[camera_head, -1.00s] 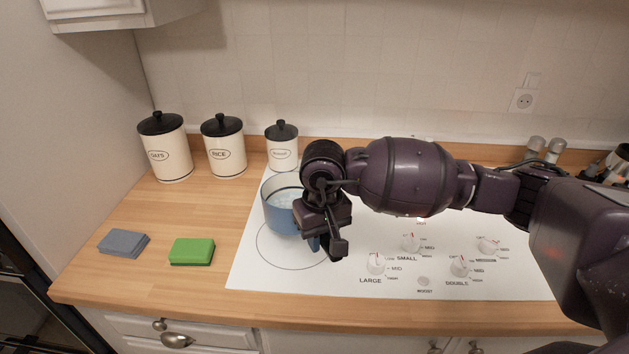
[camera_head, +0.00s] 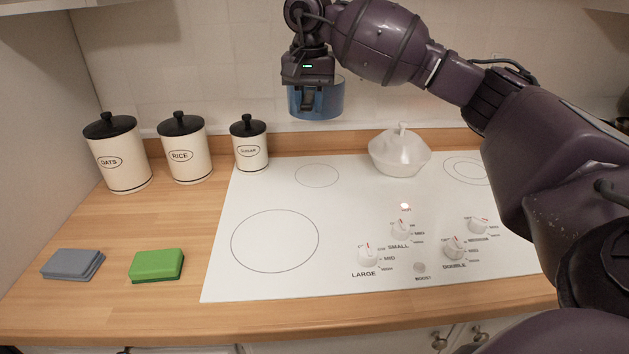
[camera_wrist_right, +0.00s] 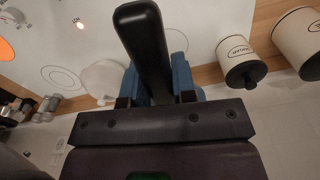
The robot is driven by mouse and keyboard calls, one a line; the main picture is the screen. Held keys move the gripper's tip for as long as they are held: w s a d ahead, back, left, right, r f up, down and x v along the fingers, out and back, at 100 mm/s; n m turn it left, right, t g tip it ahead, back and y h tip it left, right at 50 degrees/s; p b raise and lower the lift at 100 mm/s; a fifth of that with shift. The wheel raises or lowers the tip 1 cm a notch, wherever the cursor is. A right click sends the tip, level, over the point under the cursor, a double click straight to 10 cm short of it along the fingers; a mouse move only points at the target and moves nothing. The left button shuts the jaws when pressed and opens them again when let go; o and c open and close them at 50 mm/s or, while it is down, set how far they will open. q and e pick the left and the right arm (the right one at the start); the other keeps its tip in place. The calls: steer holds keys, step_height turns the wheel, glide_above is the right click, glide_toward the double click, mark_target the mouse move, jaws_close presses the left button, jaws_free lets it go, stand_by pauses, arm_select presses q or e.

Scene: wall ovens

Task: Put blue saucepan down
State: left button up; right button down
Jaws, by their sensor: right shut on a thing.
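The blue saucepan (camera_head: 327,99) is up in the air in front of the back wall, above the rear of the white cooktop (camera_head: 345,215). My right gripper (camera_head: 307,100) is shut on the saucepan, at its near side. The inside of the saucepan is hidden in both current views. My left gripper is not in view.
A white lidded pot (camera_head: 399,152) stands at the cooktop's back. Canisters for oats (camera_head: 120,160), rice (camera_head: 187,153) and sugar (camera_head: 250,148) line the left rear. A grey sponge (camera_head: 72,264) and green sponge (camera_head: 156,265) lie front left. The large front-left ring (camera_head: 275,240) is clear.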

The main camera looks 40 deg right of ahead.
steer(key=shift+d, duration=0.15)
step_height(320, 180, down, 19)
steer(key=shift+f, duration=0.2)
stand_by(0.5)
steer(key=shift+f, duration=0.15)
steer(key=c, duration=0.9)
jaws_free()
step_height(320, 180, up, 12)
steer(key=shift+r, duration=0.1)
